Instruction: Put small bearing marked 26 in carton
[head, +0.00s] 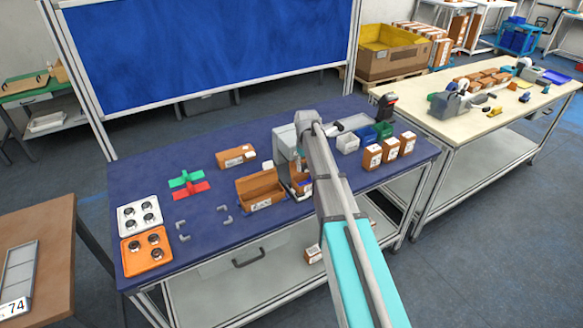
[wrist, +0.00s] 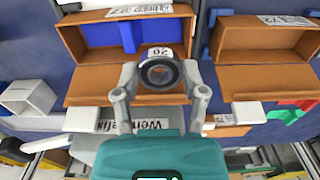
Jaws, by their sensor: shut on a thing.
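My gripper (wrist: 160,88) is shut on a small dark round bearing (wrist: 160,72) with a metal ring. A small white tag (wrist: 160,52) beside the bearing carries a number too small to read surely. Behind them in the wrist view is an open brown carton (wrist: 92,55) with a blue piece inside; the bearing appears in front of its opening, and its height above it is unclear. In the head view, this carton (head: 303,190) is partly hidden by my arm, which also hides the gripper and bearing. A second open carton (head: 262,203) stands to its left.
A white tray (head: 127,217) and an orange tray (head: 130,258) with bearings are on the blue table's left. Red and green cross-shaped pieces (head: 190,190) lie near a closed carton (head: 236,156).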

